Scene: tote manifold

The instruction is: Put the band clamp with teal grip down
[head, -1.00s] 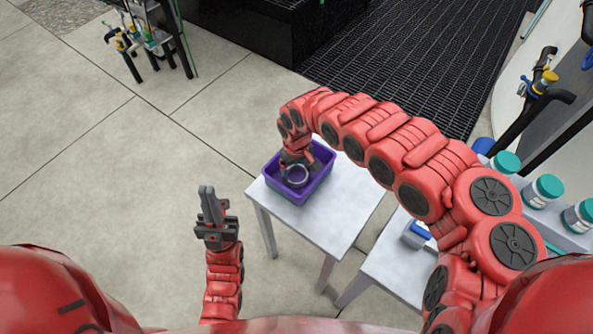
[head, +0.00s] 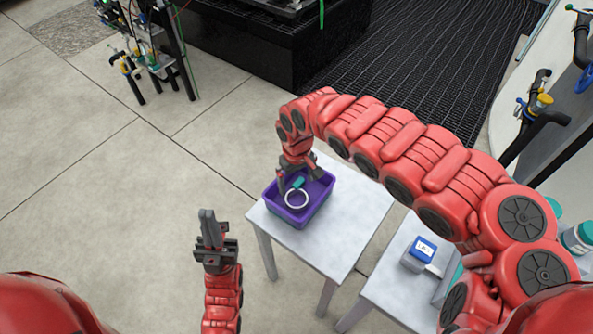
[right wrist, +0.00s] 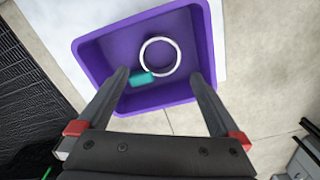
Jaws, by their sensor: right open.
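The band clamp (head: 297,199) is a pale ring with a teal grip (head: 298,183). It lies inside the purple tote (head: 319,202), and it also shows on the tote floor in the right wrist view (right wrist: 160,55). My right gripper (head: 300,182) is over the tote with its fingers apart and nothing between them. In the right wrist view the fingers (right wrist: 161,75) stand on either side of the teal grip, apart from it. My left gripper (head: 206,213) points up, away from the tote, with its fingers looking close together and empty.
The tote stands on a small white table (head: 345,228). A second white table (head: 390,298) to the right holds a blue and white box (head: 421,254). Jars with teal lids (head: 579,237) stand at the far right. Open floor lies to the left.

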